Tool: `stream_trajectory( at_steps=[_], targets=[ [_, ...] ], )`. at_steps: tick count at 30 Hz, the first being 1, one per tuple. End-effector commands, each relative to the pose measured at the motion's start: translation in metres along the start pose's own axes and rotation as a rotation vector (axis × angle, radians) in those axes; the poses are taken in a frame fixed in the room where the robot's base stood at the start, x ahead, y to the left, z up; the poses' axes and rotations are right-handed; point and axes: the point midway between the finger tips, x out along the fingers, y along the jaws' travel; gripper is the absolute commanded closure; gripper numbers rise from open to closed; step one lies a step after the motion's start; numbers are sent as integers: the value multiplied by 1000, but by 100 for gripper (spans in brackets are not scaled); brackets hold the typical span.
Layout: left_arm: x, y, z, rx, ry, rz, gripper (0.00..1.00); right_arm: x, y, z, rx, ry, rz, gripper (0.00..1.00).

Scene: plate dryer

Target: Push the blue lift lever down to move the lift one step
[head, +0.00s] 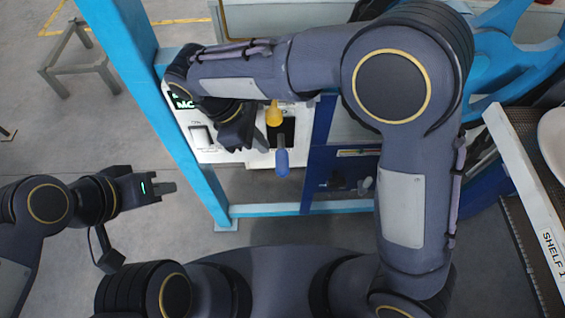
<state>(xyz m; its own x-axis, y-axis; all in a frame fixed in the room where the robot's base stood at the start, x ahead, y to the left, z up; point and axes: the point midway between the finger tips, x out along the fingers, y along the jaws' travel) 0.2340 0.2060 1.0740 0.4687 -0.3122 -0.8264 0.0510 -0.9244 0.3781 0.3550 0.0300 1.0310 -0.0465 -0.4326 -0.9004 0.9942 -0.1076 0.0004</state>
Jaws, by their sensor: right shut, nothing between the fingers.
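The blue lift lever (282,160) hangs from a dark slot on the white control panel (207,152) in the middle of the head view. A yellow knob (273,114) sits just above it. My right gripper (237,138) is in front of the panel, left of the blue lever and apart from it in the picture. It is shut and empty, and my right arm hides the top of the panel. My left gripper (168,188) hangs at the left over open floor, away from the panel. Its fingers are too edge-on to tell open from shut.
A light blue frame post (134,50) stands left of the panel, with a low crossbar (262,211) below. A large blue wheel (510,60) is at upper right. A shelf labelled SHELF 1 (525,190) with a white plate (556,140) is at right.

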Motion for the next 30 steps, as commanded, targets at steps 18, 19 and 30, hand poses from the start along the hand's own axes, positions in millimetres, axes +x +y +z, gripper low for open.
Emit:
stream_trajectory(
  at_steps=[18, 19, 30],
  targets=[
    [56, -26, 28, 0, 0, 0, 83, 65, 0, -1, 1, 0, 0, 100],
    [56, -26, 28, 0, 0, 0, 83, 66, 0, 0, 0, 0, -1, 100],
    [56, -25, 28, 0, 0, 0, 83, 66, 0, 0, 1, -2, -2, 100]
  ],
)
